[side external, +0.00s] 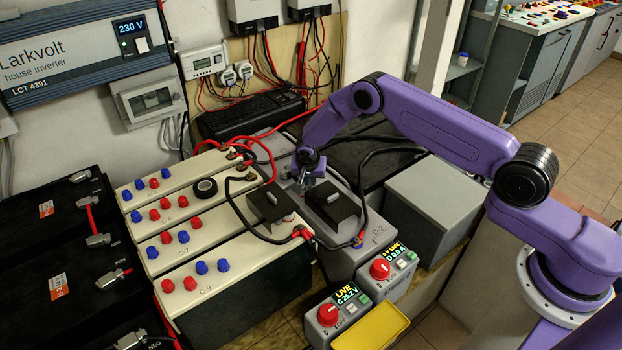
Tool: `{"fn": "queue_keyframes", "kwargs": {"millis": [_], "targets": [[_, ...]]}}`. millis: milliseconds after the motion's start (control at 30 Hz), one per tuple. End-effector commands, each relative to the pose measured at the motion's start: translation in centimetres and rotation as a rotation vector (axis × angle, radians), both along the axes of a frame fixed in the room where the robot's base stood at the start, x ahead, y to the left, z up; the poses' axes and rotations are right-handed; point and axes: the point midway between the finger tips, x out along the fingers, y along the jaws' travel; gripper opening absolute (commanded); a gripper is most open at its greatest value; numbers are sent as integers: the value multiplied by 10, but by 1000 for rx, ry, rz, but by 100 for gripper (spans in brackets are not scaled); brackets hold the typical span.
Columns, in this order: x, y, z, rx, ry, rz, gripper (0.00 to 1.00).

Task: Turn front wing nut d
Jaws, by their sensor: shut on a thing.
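The grey battery marked D-2 (343,262) stands right of the cream batteries. My gripper (306,182) points down at the far part of the grey battery top. It is shut on a small part there, which the fingers mostly hide. I cannot tell whether this part is front wing nut d. A black block with a light grey handle (334,204) sits on the battery top, just nearer the camera than my gripper.
Cream batteries (205,258) with red and blue caps stand to the left. Red and black cables loop close around my gripper. A grey box (435,203) stands at right. Two meter boxes with red knobs (381,268) and a yellow tray (371,327) are in front.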

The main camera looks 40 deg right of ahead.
Motion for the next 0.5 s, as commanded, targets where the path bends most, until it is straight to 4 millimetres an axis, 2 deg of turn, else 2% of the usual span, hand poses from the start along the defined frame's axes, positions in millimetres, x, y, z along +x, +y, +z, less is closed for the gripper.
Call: {"fn": "queue_keyframes", "kwargs": {"millis": [200,500], "targets": [[1,1,0,-1,1,-97,0],[2,1,0,0,0,-143,0]]}}
